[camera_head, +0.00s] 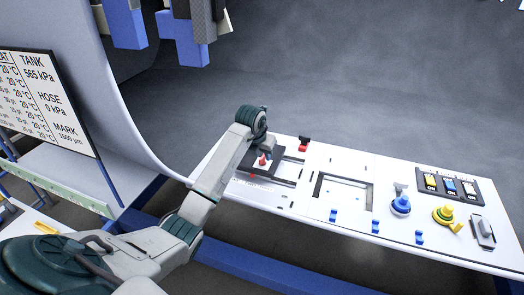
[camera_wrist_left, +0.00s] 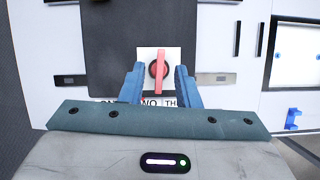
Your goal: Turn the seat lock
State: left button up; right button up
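The seat lock appears to be the red bar-shaped handle (camera_wrist_left: 159,72) on a dark round base. It is on a small white plate (camera_wrist_left: 144,53) and points straight up and down in the left wrist view. In the head view a small red handle (camera_head: 263,160) shows on a dark panel, just below my left wrist. My left gripper (camera_wrist_left: 159,84) is open, with one blue finger on each side of the handle and gaps between. Its fingers cannot be made out in the head view. My right gripper is in neither view.
The dark panel (camera_wrist_left: 112,45) lies on the white console (camera_head: 300,200). A red and black knob (camera_head: 304,143) stands near its far edge. Further right are a rectangular frame, a blue knob (camera_head: 401,204), a yellow knob (camera_head: 443,213) and a switch block (camera_head: 450,186). A sign board (camera_head: 40,95) stands left.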

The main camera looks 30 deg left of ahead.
pick_arm(q)
jog(key=shift+w+f, duration=0.1)
jog(key=shift+f, duration=0.25)
